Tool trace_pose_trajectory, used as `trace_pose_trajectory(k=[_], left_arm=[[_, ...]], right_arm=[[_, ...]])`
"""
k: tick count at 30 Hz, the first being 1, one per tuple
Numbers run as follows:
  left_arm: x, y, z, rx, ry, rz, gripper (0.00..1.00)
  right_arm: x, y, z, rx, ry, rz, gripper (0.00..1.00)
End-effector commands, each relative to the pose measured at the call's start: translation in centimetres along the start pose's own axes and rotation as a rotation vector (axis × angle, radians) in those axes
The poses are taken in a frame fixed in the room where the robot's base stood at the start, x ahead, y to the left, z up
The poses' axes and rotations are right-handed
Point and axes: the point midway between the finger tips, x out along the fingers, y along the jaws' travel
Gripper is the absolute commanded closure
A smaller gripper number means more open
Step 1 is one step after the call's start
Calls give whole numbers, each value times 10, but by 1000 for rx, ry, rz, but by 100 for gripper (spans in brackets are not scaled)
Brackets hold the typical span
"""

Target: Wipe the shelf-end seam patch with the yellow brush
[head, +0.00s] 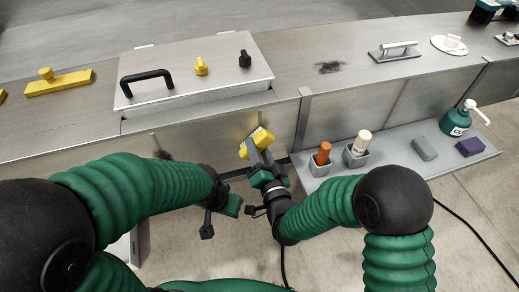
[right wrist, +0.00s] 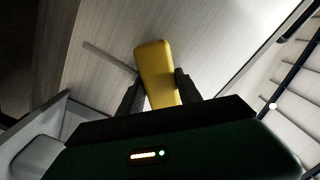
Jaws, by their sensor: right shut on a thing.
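The yellow brush (head: 259,141) is held in my right gripper (head: 256,152), close to the front wall below the worktop; I cannot tell whether it touches the wall. In the right wrist view the brush (right wrist: 156,72) stands between the two dark fingers (right wrist: 156,92), which are shut on it. A dark smudge (head: 163,154) shows on the front wall beside a seam, partly behind my left arm. Another dark smudge (head: 328,67) lies on the worktop. I cannot tell which is the shelf-end seam patch. My left gripper (head: 222,212) hangs below the wall, its fingers unclear.
A low shelf (head: 405,170) at right holds an orange-handled brush (head: 322,154), a cream-handled brush (head: 361,142), grey and purple blocks and a pump bottle (head: 457,118). A raised panel (head: 197,72) with a black handle and a yellow float (head: 59,82) are on the worktop.

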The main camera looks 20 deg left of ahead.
Motion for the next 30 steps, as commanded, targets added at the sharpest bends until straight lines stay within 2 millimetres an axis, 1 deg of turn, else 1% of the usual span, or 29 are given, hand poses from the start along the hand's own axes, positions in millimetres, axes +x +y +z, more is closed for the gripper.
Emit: trace_pose_trajectory(k=[2, 12, 15, 17, 24, 26, 30], left_arm=[[-1, 0, 0, 0, 0, 0, 64], [4, 0, 1, 0, 0, 0, 64], [4, 0, 1, 0, 0, 0, 64], [3, 0, 1, 0, 0, 0, 64], [-10, 0, -2, 0, 0, 0, 64], [-10, 0, -2, 0, 0, 0, 64], [-6, 0, -1, 0, 0, 0, 64]], right_arm=[[1, -1, -4, -1, 4, -2, 91], [0, 25, -28, -1, 6, 1, 91], [-1, 27, -30, -1, 4, -1, 91], [-1, 27, -32, -1, 3, -2, 91], [0, 12, -46, -2, 5, -3, 91], [0, 12, -45, -1, 5, -3, 91], [0, 6, -35, 1, 2, -5, 91]])
